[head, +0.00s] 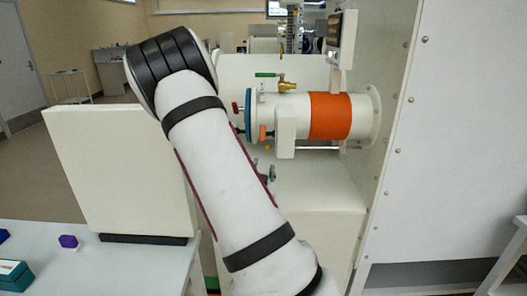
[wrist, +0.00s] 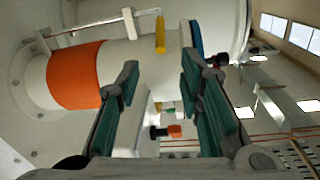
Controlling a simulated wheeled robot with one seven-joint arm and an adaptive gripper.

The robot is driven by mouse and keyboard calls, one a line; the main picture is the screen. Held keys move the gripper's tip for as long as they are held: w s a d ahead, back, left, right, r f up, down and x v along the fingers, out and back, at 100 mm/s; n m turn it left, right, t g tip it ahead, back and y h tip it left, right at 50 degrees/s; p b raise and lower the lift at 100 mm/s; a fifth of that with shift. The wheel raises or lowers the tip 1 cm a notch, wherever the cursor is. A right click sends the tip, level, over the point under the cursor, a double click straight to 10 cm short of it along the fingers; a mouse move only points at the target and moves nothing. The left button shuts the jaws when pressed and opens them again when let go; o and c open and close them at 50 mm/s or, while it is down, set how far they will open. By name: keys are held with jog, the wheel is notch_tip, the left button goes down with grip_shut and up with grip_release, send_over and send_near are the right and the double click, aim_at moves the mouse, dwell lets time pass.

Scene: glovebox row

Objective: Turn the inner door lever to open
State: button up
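The white cylindrical chamber (head: 296,112) has an orange band (head: 330,116) and a blue-ringed door (head: 250,112) at its left end. An orange-tipped lever (head: 263,132) sticks out left of a white housing (head: 285,128); its orange and black end shows between my fingers in the wrist view (wrist: 174,131). A red knob (head: 236,107) is by the door. No label shows which is the inner door lever. My gripper (wrist: 160,105) is open and empty, touching nothing I can see. In the head view my arm hides most of it.
A green-handled brass valve (head: 287,86) is on top of the chamber. A screen (head: 336,38) hangs above it. A white panel (head: 120,170) stands at left, and a table (head: 100,265) with small boxes is in front. A riveted wall (head: 400,120) closes the right.

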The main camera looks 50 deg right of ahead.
jog(key=b+x, duration=0.2)
jog(key=b, duration=0.4)
jog(key=shift+w+f, duration=0.1)
jog(key=shift+w, duration=0.2)
jog(key=shift+d+b, duration=0.25)
jog(key=shift+b, duration=0.8)
jog(key=b+x, duration=0.1)
jog(key=x, duration=1)
jog(key=shift+s, duration=0.1)
grip_shut()
